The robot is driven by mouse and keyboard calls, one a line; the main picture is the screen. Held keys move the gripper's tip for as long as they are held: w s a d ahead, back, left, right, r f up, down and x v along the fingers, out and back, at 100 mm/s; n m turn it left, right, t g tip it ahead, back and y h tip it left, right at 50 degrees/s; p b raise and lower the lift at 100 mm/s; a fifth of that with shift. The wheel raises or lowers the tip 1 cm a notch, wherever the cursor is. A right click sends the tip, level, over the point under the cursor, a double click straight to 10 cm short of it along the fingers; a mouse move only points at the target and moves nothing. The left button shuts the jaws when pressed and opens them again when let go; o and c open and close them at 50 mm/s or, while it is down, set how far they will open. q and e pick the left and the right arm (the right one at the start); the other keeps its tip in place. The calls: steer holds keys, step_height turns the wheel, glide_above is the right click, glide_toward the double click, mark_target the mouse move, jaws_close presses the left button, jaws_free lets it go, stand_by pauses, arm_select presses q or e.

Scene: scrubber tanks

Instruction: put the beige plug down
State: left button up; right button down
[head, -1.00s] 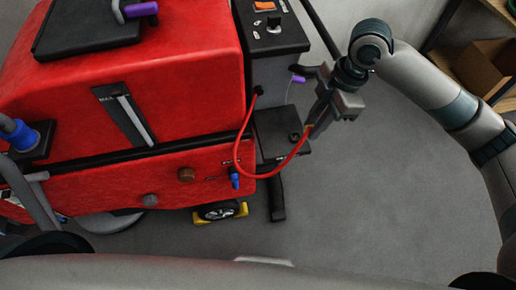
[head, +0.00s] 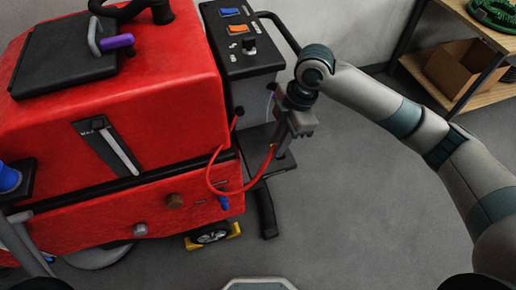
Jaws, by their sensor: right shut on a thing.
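My right gripper (head: 284,148) points down beside the rear of the red scrubber machine (head: 150,110). It is shut at the end of a red cable (head: 228,192). The cable leaves the machine's grey rear panel, hangs in a loop and rises to the fingers. The beige plug is too small and covered by the fingers to make out clearly. The gripper is in front of a dark shelf (head: 254,136) on the machine's rear; I cannot tell whether they touch. My left gripper is not in view.
A control panel (head: 238,38) with switches tops the machine's rear. A brown knob (head: 175,201), a grey knob (head: 140,230) and a blue fitting (head: 223,203) are on its lower side. A yellow wheel chock (head: 232,230) is below. The floor (head: 350,210) at right is clear before a wooden shelf (head: 430,85).

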steer(key=a+f, duration=0.1)
steer(key=w+a+f, duration=0.1)
steer(key=a, duration=0.1)
steer(key=w+a+f+p, duration=0.1)
steer(key=a, duration=0.1)
steer(key=shift+w+a+f, duration=0.15)
steer(key=shift+f, duration=0.1)
steer(key=shift+d+p+x, duration=0.15)
steer(key=shift+p+x, duration=0.2)
steer(key=shift+x, duration=0.4)
steer(key=shift+d+p+x, duration=0.2)
steer(key=shift+p+x, duration=0.15)
steer(key=shift+x, duration=0.4)
steer(key=shift+f, duration=0.55)
steer(key=shift+f, duration=0.15)
steer(key=c, duration=1.6)
jaws_free()
steer(key=b+v, duration=0.2)
steer(key=v, duration=1)
steer(key=shift+w+d, duration=0.1)
